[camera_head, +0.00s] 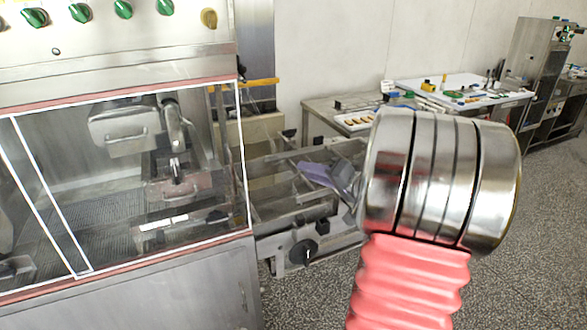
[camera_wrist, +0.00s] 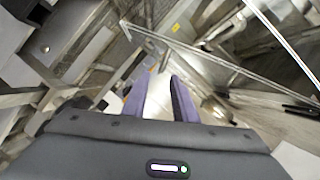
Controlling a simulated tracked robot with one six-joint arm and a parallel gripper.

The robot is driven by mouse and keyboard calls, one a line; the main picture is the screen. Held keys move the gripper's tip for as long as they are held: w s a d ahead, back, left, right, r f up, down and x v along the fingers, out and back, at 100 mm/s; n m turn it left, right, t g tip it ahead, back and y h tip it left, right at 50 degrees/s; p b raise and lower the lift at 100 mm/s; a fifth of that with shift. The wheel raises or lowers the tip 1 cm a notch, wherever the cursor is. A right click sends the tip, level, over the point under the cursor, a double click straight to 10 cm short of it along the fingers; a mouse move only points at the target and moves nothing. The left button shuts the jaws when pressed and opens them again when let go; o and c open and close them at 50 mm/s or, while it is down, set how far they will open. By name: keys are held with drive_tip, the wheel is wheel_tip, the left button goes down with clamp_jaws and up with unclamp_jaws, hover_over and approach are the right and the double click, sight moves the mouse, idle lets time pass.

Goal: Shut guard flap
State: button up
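A clear guard panel (camera_head: 200,140) with white edges covers the front of the steel machine in the head view. A second white-edged pane overlaps it at the left. In the wrist view a thin-edged clear panel (camera_wrist: 215,65) slants across the top right; I cannot tell which panel is the guard flap or how far it stands open. My gripper (camera_head: 325,174) is at the machine's right end, over the open conveyor frame, partly hidden by my wrist. In the wrist view its purple fingers (camera_wrist: 160,84) are apart, with a pale surface showing between them and nothing visibly gripped.
The conveyor frame (camera_head: 290,205) with a black knob (camera_head: 303,252) juts from the machine's right side. Green knobs (camera_head: 81,12) line the panel above. A yellow bar (camera_head: 258,83) sticks out at the upper right. A worktable (camera_head: 320,103) stands behind; speckled floor is clear at lower right.

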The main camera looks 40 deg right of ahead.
sight(294, 166)
drive_tip(key=x, duration=0.6)
drive_tip(key=shift+w+f, duration=0.1)
drive_tip(key=shift+w, duration=0.25)
drive_tip(key=c, duration=0.6)
clamp_jaws()
drive_tip(key=shift+f, duration=0.15)
idle(0.4)
